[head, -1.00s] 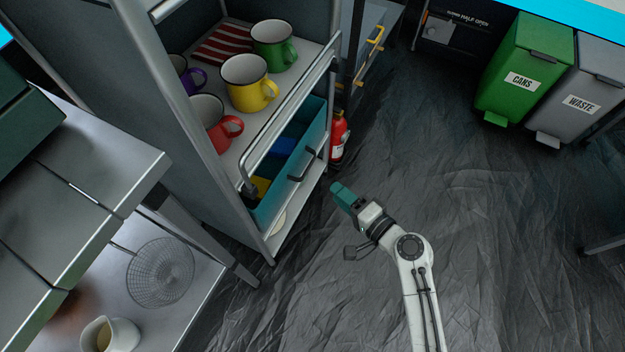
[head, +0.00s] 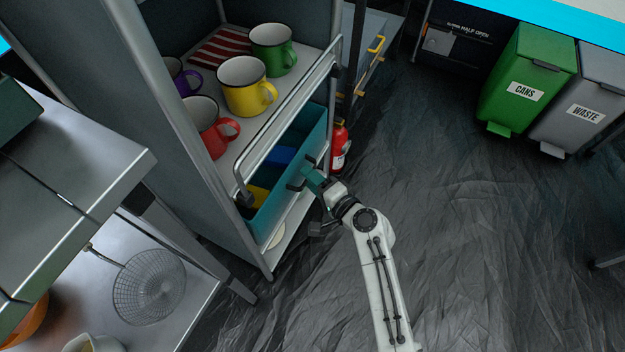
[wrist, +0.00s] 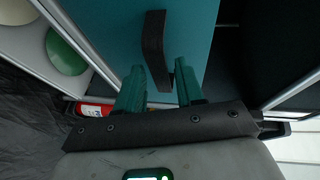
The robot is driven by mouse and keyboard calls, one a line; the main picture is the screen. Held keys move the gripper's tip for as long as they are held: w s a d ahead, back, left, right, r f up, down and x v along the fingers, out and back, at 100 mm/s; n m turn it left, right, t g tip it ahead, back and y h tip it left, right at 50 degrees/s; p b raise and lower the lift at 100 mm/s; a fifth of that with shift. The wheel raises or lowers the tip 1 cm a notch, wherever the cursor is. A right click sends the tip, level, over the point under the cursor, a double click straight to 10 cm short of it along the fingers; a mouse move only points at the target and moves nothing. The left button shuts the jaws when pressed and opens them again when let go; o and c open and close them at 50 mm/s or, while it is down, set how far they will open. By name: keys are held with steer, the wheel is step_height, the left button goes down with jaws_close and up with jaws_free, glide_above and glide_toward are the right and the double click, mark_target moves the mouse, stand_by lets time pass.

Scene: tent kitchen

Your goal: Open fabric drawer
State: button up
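The teal fabric drawer (head: 262,218) sits in the shelf unit below the mug shelf, and blue and yellow items show inside it. Its dark strap handle (wrist: 154,50) is on the front face in the wrist view. My gripper (head: 309,172) is at the drawer front by the handle. In the wrist view, my gripper's green fingers (wrist: 158,78) are apart, with the lower end of the handle between their tips. They do not close on it. In the head view my gripper hides part of the handle.
Red (head: 209,132), yellow (head: 245,92), green (head: 271,50) and purple mugs stand on the shelf above, behind a metal rail (head: 290,118). A red fire extinguisher (head: 340,146) stands just beyond the unit. A metal table (head: 75,190) is at left.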

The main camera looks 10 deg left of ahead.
steer(key=shift+c, duration=0.5)
jaws_close()
